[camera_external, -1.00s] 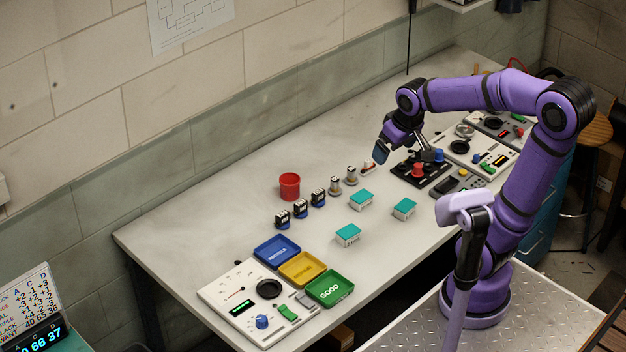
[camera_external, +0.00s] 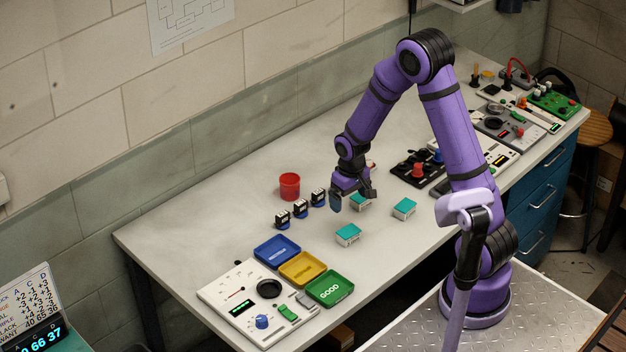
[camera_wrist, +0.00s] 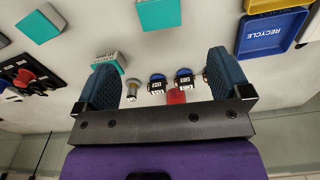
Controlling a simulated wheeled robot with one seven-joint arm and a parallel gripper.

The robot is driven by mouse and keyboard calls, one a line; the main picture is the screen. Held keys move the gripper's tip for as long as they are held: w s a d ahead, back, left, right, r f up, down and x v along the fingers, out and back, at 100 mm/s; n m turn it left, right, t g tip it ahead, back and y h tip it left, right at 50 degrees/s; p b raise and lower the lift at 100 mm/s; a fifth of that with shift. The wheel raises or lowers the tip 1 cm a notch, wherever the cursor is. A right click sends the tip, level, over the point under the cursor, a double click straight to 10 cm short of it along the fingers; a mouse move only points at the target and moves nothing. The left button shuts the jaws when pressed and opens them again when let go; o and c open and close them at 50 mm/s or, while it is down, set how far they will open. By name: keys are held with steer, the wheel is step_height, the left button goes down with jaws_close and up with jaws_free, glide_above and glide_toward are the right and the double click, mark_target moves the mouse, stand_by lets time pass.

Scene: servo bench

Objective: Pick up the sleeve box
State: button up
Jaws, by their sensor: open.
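Three white boxes with teal tops lie on the bench: a front one (camera_external: 348,235), a right one (camera_external: 404,209) and a rear one (camera_external: 361,203); I cannot tell which is the sleeve box. My gripper (camera_external: 353,198) is open and empty above the bench, partly hiding the rear box. In the wrist view, my gripper (camera_wrist: 165,68) has its fingers wide apart, with no box between them. One teal-topped box (camera_wrist: 107,61) shows beside the left finger, partly hidden. Two others show at the top (camera_wrist: 158,13) and top left (camera_wrist: 40,25).
Several black-and-blue stamps (camera_external: 300,208) and a red cup (camera_external: 289,186) stand left of my gripper. Blue (camera_external: 277,250), yellow (camera_external: 302,268) and green (camera_external: 330,288) trays and a white panel (camera_external: 232,290) are at the front left. A black panel with a red knob (camera_external: 417,170) is right.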

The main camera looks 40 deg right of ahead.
glide_above(349, 231)
steer(key=f, duration=0.7)
steer(key=shift+w, duration=0.25)
steer(key=shift+s+f, duration=0.2)
steer(key=shift+f, duration=2.65)
steer(key=c, duration=1)
steer(key=shift+r, duration=0.1)
step_height(349, 231, up, 10)
steer(key=shift+f, duration=0.1)
steer(key=shift+w, duration=0.1)
